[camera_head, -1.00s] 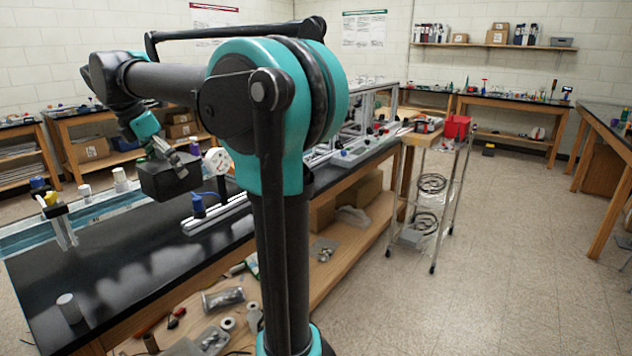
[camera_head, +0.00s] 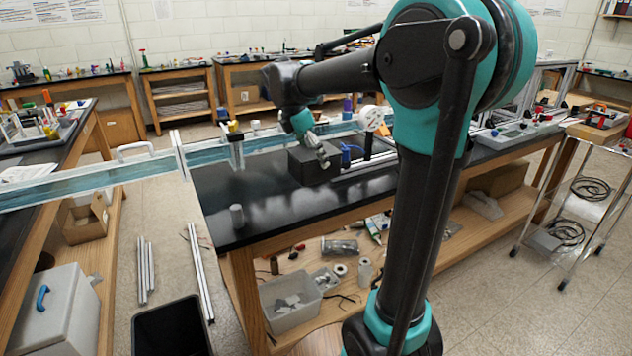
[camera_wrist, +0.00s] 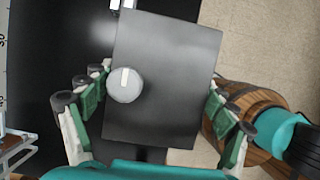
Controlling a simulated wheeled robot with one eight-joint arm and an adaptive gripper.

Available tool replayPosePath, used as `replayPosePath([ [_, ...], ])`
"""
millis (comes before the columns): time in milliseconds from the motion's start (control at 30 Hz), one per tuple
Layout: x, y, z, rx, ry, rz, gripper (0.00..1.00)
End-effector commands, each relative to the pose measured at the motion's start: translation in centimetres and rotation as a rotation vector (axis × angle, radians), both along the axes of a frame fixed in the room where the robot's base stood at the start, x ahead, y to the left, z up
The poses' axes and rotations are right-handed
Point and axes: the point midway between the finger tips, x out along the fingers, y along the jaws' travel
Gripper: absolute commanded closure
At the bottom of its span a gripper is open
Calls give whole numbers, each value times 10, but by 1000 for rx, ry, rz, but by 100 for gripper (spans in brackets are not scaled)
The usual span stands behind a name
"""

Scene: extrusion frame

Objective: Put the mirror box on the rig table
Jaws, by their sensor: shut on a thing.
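The mirror box is a dark, flat-sided box (camera_head: 312,167) in the head view, over the black-topped table (camera_head: 225,195) near its front edge. My gripper (camera_head: 316,148) is above it, shut on it. In the wrist view the box's dark top (camera_wrist: 165,65) fills the middle, with a round grey knob (camera_wrist: 124,85) on it. The fingers of my gripper (camera_wrist: 160,108) are on its left and right sides. I cannot tell whether the box's underside touches the tabletop. Which table is the rig table is not marked.
A small grey cylinder (camera_head: 237,216) stands at the table's front left. A wire cart (camera_head: 575,215) stands at right. Black tabletop around the cylinder is clear.

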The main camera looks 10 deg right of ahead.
Motion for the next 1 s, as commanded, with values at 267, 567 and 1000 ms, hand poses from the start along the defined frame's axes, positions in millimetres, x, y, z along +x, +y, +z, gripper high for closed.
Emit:
replayPosePath([
  [267, 0, 0, -47, 0, 0, 0, 52],
  [567, 0, 0, -78, 0, 0, 0, 52],
  [1000, 0, 0, -90, 0, 0, 0, 52],
])
